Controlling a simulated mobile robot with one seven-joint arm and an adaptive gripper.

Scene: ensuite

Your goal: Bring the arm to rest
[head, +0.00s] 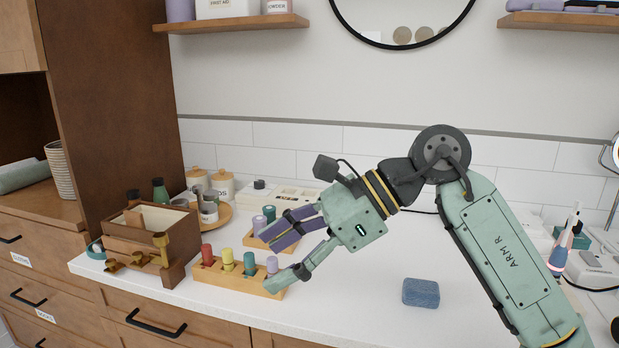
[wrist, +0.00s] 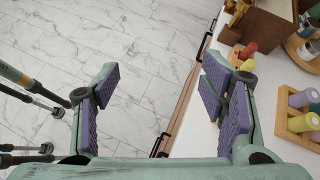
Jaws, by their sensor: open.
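My gripper (head: 283,253) is open, with its purple-padded fingers spread apart and nothing between them. In the head view it hangs above the white counter (head: 352,310), close to a wooden rack of coloured pegs (head: 209,275). The arm reaches in from the right, bent at the elbow. In the wrist view my gripper (wrist: 165,103) has the marble-tiled floor (wrist: 140,40) and the counter's front edge showing between its fingers. One finger covers part of the peg rack in the head view.
A wooden box (head: 152,241) with brass fittings stands left of the rack. A second peg rack (head: 256,240) sits behind the gripper. A blue sponge (head: 421,293) lies on clear counter at the right. Toothbrushes (head: 563,245) stand at the far right.

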